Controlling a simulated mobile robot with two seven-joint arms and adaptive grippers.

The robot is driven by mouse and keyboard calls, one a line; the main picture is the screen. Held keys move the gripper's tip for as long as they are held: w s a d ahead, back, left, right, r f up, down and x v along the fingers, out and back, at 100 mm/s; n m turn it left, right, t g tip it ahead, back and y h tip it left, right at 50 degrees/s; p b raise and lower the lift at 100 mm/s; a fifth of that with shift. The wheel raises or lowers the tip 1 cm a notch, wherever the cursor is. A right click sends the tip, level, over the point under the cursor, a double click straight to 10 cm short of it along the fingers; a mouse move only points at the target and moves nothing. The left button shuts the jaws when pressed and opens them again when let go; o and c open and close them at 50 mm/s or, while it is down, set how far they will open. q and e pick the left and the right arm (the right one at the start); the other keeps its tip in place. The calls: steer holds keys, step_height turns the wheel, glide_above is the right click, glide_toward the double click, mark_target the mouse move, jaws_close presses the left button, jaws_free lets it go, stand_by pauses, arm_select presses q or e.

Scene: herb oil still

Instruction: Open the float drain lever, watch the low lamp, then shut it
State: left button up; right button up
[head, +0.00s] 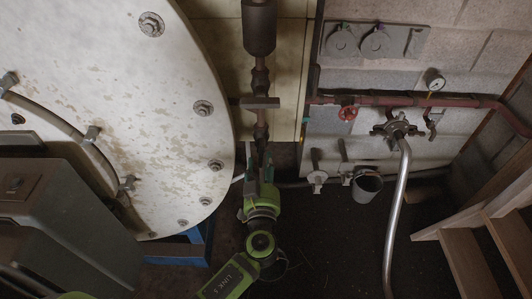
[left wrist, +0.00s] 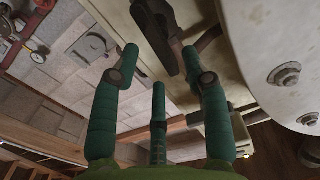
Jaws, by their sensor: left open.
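My left gripper (head: 262,172) is below this bar, pointing up at the pipe's lower end. In the left wrist view my left gripper (left wrist: 165,75) has its green-padded fingers spread, with nothing between them. A dark pipe part (left wrist: 155,30) lies just beyond the fingertips, apparently apart from them. I cannot make out the low lamp for certain. My right gripper is not in view.
The large white tank (head: 150,100) fills the left. A bucket (head: 365,186) hangs below. Wooden steps (head: 470,250) stand at the right.

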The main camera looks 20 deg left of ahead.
mark_target(261, 154)
arm_select(q)
steer(key=shift+p+x, duration=0.65)
steer(key=shift+x, duration=1.65)
steer(key=shift+d, duration=0.1)
jaws_close()
